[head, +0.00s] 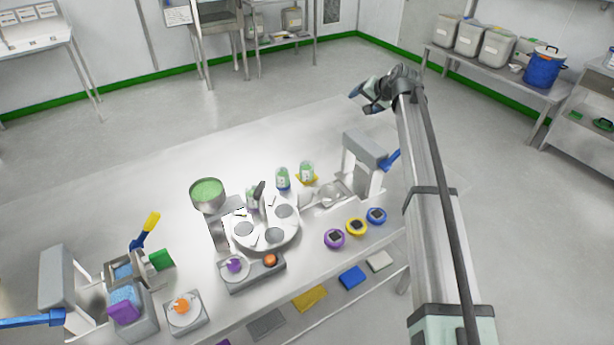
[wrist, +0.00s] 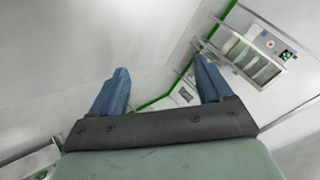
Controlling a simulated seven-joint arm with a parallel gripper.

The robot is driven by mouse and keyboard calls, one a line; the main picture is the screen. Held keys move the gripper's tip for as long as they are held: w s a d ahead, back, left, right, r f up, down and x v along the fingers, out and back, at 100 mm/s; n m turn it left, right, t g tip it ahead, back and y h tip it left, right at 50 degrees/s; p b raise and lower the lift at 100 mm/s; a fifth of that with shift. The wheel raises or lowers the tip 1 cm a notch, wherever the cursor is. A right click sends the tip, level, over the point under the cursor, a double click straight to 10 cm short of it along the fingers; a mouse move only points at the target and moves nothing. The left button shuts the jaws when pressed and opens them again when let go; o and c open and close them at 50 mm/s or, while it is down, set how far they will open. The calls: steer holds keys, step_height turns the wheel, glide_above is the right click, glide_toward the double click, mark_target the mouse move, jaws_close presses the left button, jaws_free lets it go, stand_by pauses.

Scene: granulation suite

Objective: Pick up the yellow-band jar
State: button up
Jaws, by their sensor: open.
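A clear jar with green contents and yellow at its base (head: 307,172) stands near the middle of the steel table. A similar jar with blue at its base (head: 282,179) stands just left of it. Whether the yellow is a band or something beneath the jar is too small to tell. A yellow round piece with a dark top (head: 357,227) sits nearer the front edge. My gripper (head: 364,98) is raised beyond the table's far right part, well away from the jars. Its two blue fingers stand apart and empty in the wrist view (wrist: 161,70), which shows no jar.
A white bench device with a blue lever (head: 366,158) stands right of the jars. A round turntable (head: 264,225) and a bowl of green material (head: 207,193) are to their left. Purple (head: 334,239) and blue (head: 376,216) round pieces flank the yellow one. The far tabletop is clear.

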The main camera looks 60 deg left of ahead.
steer(key=s+a+f+n+g+h, duration=0.1)
steer(key=s+a+f+n+h, duration=0.1)
steer(key=s, duration=0.5)
steer(key=s+a+f+n+h, duration=0.1)
steer(key=s+h, duration=0.2)
steer(key=s, duration=0.4)
steer(key=n+h, duration=0.3)
steer(key=h, duration=0.1)
glide_toward(307, 171)
steer(key=w+a+r, duration=0.1)
steer(key=a, duration=0.2)
steer(key=f, duration=0.8)
steer(key=shift+w+d, duration=0.2)
steer(key=shift+s+d+f, duration=0.1)
steer(key=shift+f, duration=1.2)
steer(key=shift+s+d+f, duration=0.1)
steer(key=shift+s+f, duration=0.05)
steer(key=shift+f, duration=1.15)
steer(key=c, duration=1.1)
steer(key=shift+r, duration=0.15)
